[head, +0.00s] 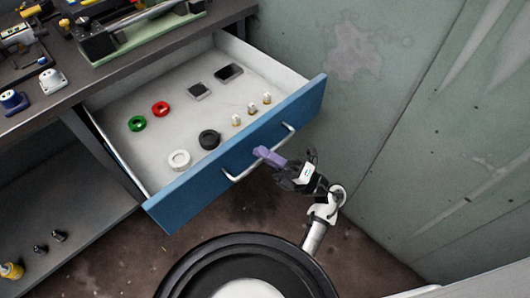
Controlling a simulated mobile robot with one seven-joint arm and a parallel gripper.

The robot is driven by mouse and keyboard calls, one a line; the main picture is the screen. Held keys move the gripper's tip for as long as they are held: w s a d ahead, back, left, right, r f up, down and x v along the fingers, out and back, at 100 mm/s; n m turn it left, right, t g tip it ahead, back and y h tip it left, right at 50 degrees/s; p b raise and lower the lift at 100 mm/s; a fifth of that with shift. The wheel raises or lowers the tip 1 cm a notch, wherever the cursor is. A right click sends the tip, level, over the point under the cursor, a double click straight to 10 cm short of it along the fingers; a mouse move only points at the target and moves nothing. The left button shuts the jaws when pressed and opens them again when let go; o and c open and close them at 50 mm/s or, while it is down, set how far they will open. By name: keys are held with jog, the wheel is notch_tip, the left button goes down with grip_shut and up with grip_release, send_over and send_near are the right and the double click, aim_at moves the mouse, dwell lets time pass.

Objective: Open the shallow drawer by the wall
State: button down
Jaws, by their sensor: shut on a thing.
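The shallow drawer (196,195) with a blue front stands open beside the green wall, its pale inside showing. A silvery bar handle (237,177) runs along the outside of the blue front. My gripper (266,154) is at the handle's right part, with its purple fingers shut on the bar. The exact contact of the fingers is small and partly hidden.
In the drawer lie green (137,124), red (160,108), white (179,159) and black (209,139) rings, small brass-coloured pieces (252,109) and dark square parts (229,73). The workbench top (75,92) holds tools. The green wall (350,90) is close on the right.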

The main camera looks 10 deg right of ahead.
jog(key=c, duration=1.7)
grip_release()
jog(key=shift+c, duration=0.2)
jog(key=shift+d+f, duration=0.1)
jog(key=shift+d, duration=0.05)
jog(key=b+v, duration=0.3)
jog(key=v, duration=0.8)
jog(key=shift+s+d+b, duration=0.25)
jog(key=shift+d+b, duration=0.05)
jog(key=shift+f, duration=0.1)
